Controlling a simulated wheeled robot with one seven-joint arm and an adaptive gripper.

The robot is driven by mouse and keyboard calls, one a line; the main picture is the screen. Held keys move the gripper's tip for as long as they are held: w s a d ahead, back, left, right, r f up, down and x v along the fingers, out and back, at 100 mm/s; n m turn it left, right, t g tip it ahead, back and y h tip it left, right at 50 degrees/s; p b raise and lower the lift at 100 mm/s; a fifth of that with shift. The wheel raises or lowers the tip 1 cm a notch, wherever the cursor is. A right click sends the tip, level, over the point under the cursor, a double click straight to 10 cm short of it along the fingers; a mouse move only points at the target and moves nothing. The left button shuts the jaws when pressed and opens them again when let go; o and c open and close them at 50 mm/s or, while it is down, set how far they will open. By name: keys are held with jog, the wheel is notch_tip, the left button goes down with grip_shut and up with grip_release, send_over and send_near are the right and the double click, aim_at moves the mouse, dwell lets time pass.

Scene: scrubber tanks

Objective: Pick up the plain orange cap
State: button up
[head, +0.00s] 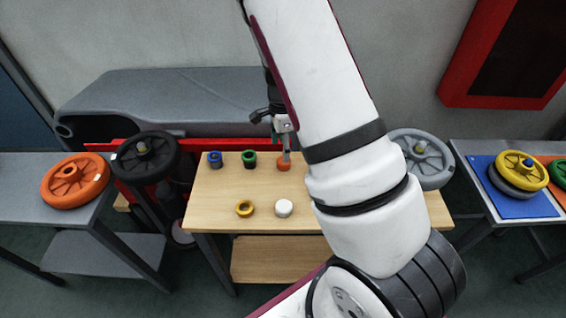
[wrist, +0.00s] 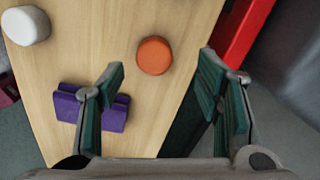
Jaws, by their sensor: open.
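The plain orange cap (head: 283,166) stands on the wooden table (head: 215,190), at the right end of the back row of caps in the head view. In the wrist view the orange cap (wrist: 154,55) is round, smooth-topped and fully visible, lying ahead of the gap between the fingers. My gripper (wrist: 161,72) is open and empty, with one green-padded finger to either side of the cap's line. In the head view my gripper (head: 285,148) is just over the cap, partly hidden by my arm. I cannot tell the exact height between them.
A purple object (wrist: 115,118) is partly behind my left finger. A red panel (wrist: 238,40) runs behind the table.

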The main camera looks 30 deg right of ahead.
jog(key=shift+s+a+f, duration=0.15)
jog(key=shift+f, duration=1.25)
jog(key=shift+s+a+f, duration=0.1)
jog(key=shift+s+f, duration=0.05)
jog(key=shift+f, duration=1.2)
jog(key=c, duration=1)
